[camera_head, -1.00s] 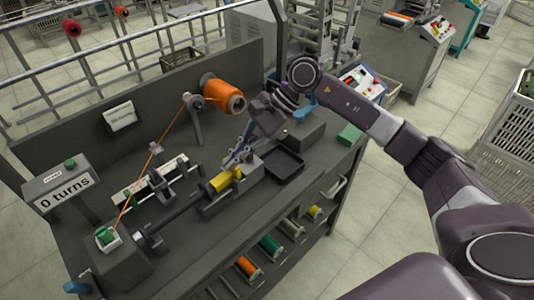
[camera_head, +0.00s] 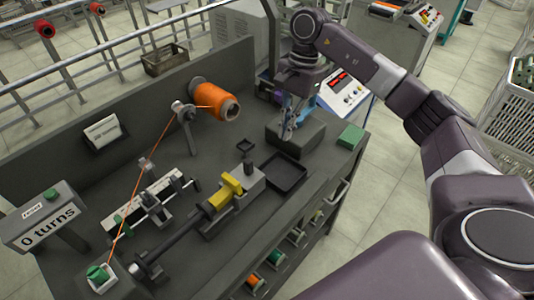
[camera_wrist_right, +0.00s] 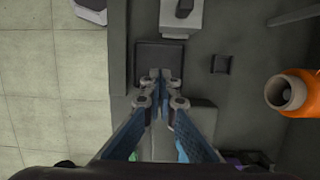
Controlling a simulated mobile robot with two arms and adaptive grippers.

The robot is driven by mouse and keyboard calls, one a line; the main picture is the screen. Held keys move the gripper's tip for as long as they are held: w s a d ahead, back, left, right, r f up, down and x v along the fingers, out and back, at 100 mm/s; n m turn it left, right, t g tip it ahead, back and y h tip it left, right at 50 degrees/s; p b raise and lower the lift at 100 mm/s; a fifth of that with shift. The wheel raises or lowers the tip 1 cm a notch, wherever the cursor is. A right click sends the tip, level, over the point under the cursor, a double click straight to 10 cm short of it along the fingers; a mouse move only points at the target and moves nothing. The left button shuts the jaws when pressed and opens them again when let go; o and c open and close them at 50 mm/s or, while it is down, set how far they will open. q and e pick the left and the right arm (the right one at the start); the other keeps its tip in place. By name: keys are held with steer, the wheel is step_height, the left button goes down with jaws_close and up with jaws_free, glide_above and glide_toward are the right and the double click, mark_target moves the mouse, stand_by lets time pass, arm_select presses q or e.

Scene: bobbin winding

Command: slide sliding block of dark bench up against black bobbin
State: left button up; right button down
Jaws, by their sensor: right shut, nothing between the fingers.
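The sliding block (camera_head: 254,178) is a grey block with a yellow lever (camera_head: 231,184) on the dark bench (camera_head: 215,152). A yellow part (camera_head: 219,199) sits beside it, towards the shaft. A dark cylinder (camera_head: 180,236), probably the black bobbin on its shaft, lies left of it in line. Whether they touch is too small to tell. The block's end also shows at the top of the right wrist view (camera_wrist_right: 182,18). My right gripper (camera_head: 288,133) is shut and empty, right of the sliding block and over a grey box (camera_head: 308,134). My left gripper is out of view.
A black tray (camera_head: 283,174) lies between the sliding block and the grey box. A small square dish (camera_head: 245,145) lies behind the block. An orange spool (camera_head: 215,101) feeds a thread across the bench to a green piece (camera_head: 97,272). A green box (camera_head: 350,136) sits at the right edge.

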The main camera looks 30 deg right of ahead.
steer(key=x, duration=0.3)
steer(key=p+x, duration=0.1)
steer(key=x, duration=0.1)
steer(key=p+x, duration=0.1)
steer(key=x, duration=0.2)
steer(key=shift+s+a+f, duration=0.2)
steer(key=shift+s+f, duration=0.1)
steer(key=a, duration=0.1)
steer(key=a+p, duration=0.1)
steer(key=s+a+p, duration=0.1)
steer(key=shift+f, duration=0.35)
steer(key=shift+s+a, duration=0.1)
steer(key=shift+a, duration=0.35)
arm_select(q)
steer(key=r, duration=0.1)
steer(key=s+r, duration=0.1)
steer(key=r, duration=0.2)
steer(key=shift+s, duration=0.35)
arm_select(e)
steer(key=shift+f, duration=0.15)
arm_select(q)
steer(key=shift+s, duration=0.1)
